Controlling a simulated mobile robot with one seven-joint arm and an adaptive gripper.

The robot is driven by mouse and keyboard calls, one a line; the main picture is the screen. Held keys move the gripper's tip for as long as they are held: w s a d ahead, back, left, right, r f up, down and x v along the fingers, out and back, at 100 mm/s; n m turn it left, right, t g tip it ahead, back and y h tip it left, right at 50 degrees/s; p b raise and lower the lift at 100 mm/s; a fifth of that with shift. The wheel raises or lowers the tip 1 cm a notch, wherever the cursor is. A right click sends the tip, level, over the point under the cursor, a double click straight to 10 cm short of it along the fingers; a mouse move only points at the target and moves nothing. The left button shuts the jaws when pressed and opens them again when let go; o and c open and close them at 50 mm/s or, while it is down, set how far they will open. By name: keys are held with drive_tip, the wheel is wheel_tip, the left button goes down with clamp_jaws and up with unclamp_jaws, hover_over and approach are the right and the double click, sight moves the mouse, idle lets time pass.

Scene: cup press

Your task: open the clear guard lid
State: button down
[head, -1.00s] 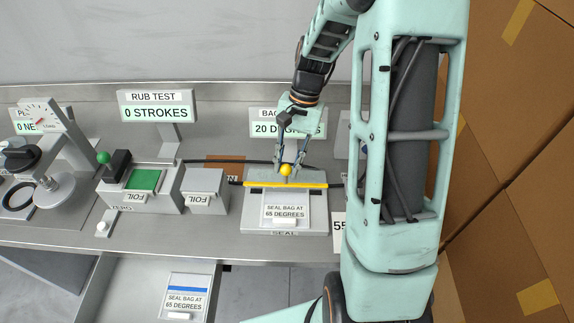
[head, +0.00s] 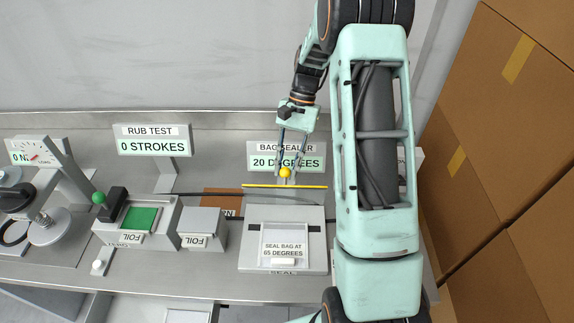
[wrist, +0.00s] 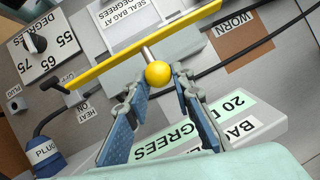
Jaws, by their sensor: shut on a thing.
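The bag sealer (head: 312,240) stands on the bench with a card "SEAL BAG AT 65 DEGREES" (head: 284,250) on its front. The guard lid's yellow edge bar (head: 255,186) stands up behind the sealer's black strip; its clear pane is hard to make out. A yellow ball knob (head: 285,173) sits on a short stem from the bar, also seen in the wrist view (wrist: 158,73). My gripper (head: 286,163) comes from behind and is shut on the knob, its blue fingers (wrist: 163,88) either side of it.
The "20 DEGREES" sign (head: 262,162) stands close behind my gripper. A foil block (head: 203,226) and the rub tester (head: 140,218) are to the left. A temperature dial (wrist: 38,44) and a plug (wrist: 46,150) show in the wrist view. Cardboard boxes (head: 505,130) stand at right.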

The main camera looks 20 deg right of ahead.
drive_tip(key=shift+w+d+f+g+y+p, duration=0.25)
drive_tip(key=shift+w+f+g+y+p, duration=0.25)
drive_tip(key=shift+w+g, duration=0.35)
drive_tip(key=shift+f, duration=0.1)
drive_tip(key=shift+s, duration=0.1)
drive_tip(key=c, duration=2)
unclamp_jaws()
drive_tip(key=o, duration=0.3)
drive_tip(key=shift+o, duration=0.2)
drive_tip(key=shift+w+r, duration=0.2)
drive_tip(key=v, duration=1.1)
drive_tip(key=shift+w+r, duration=0.2)
drive_tip(key=shift+r, duration=0.15)
